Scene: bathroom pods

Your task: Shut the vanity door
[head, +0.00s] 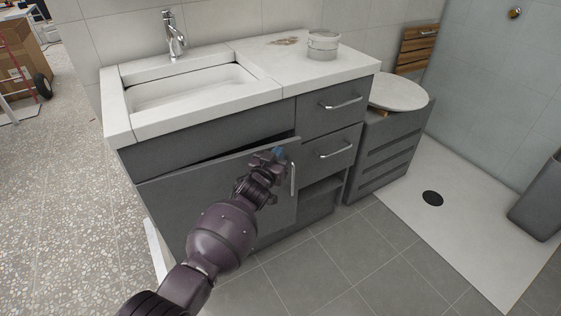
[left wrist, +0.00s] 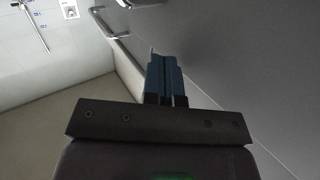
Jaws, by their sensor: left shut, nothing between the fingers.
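The grey vanity door (head: 215,180) is under the sink on the left of the cabinet. It stands ajar, with a dark gap along its top edge. Its vertical metal handle (head: 293,179) is near the right edge. My left gripper (head: 279,153) is at the upper right part of the door front, just left of and above the handle. Its blue fingers are shut and empty, also in the left wrist view (left wrist: 165,74), beside a large grey surface. I cannot tell whether the fingertips touch the door. My right gripper is not in view.
Two drawers with metal handles (head: 340,103) and an open shelf (head: 322,190) are right of the door. The white sink (head: 190,88) and a round container (head: 323,45) are on top. A grey slatted unit (head: 385,155) stands to the right. The tiled floor (head: 350,265) in front is clear.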

